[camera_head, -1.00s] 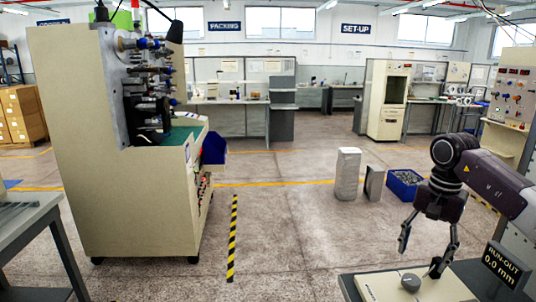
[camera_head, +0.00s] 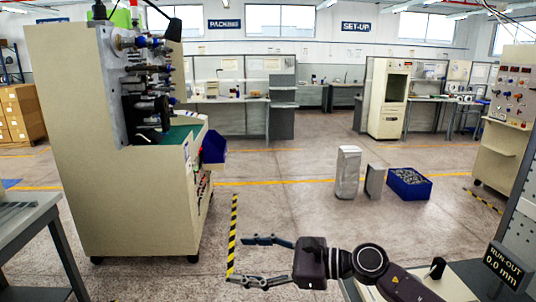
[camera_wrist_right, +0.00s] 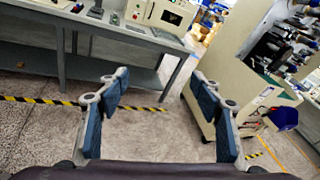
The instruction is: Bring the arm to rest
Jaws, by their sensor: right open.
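My right gripper (camera_head: 262,261) is at the lower middle of the head view, pointing left, with its arm coming in from the lower right. Its two fingers are spread apart and nothing is between them. The same open fingers show in the right wrist view (camera_wrist_right: 163,108), with floor and a yellow-black stripe between and beyond them. The gripper is held clear of the bench at the lower right. My left gripper is in neither view.
A large beige machine (camera_head: 75,150) stands at the left, with a grey table (camera_head: 25,222) before it. A run-out display (camera_head: 508,266) stands on the bench at the lower right. A blue bin (camera_head: 409,184) and a metal bin (camera_head: 348,173) stand on the floor. The middle floor is open.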

